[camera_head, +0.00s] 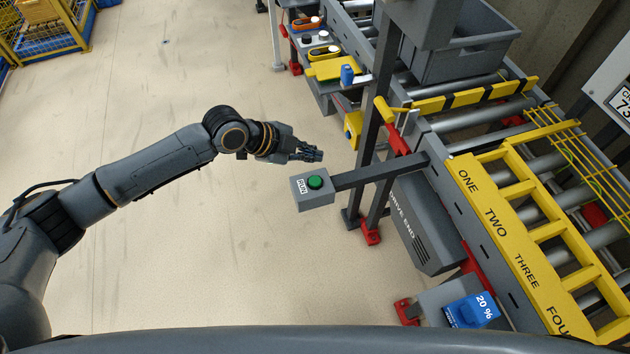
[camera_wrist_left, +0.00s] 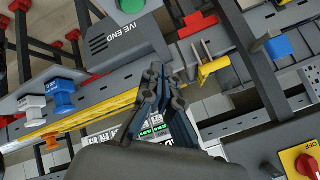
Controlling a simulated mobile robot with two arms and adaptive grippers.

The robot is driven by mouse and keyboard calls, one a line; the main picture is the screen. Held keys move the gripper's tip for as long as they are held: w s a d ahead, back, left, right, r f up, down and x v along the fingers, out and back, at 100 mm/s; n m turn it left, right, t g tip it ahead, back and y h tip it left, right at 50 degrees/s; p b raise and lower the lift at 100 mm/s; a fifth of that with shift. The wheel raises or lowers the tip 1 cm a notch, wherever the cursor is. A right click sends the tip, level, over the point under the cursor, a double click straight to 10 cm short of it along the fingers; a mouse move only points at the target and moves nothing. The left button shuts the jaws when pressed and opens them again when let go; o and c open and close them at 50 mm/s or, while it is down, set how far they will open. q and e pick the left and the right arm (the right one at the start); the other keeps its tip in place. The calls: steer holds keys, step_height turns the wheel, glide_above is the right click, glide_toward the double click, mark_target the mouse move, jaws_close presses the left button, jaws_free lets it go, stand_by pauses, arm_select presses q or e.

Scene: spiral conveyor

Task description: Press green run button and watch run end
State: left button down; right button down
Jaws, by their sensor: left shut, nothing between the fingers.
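The green run button (camera_head: 315,182) sits on top of a small grey box marked RUN (camera_head: 316,199), held out on a dark arm from the conveyor frame. In the left wrist view the green button (camera_wrist_left: 131,5) shows at the top edge, partly cut off. My left gripper (camera_head: 318,155) is shut and empty. In the head view it appears just above and behind the button, apart from it. In the left wrist view its closed fingers (camera_wrist_left: 152,78) point up the picture. My right gripper is not in view.
The roller conveyor (camera_head: 490,115) runs along the right, with a yellow numbered guard (camera_head: 497,212) and a grey bin (camera_head: 460,62). A red rotary switch (camera_wrist_left: 305,165) shows in the wrist view.

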mark_target(312, 182)
arm_select(q)
step_height(312, 182, down, 7)
steer(key=b, duration=0.4)
steer(key=shift+b, duration=0.4)
steer(key=shift+f, duration=0.15)
stand_by(0.7)
steer(key=shift+f+b, duration=0.3)
steer(key=shift+f+b, duration=0.4)
steer(key=shift+f, duration=0.1)
stand_by(0.6)
steer(key=shift+r, duration=0.15)
steer(key=shift+r+p, duration=0.65)
steer(key=shift+r, duration=0.1)
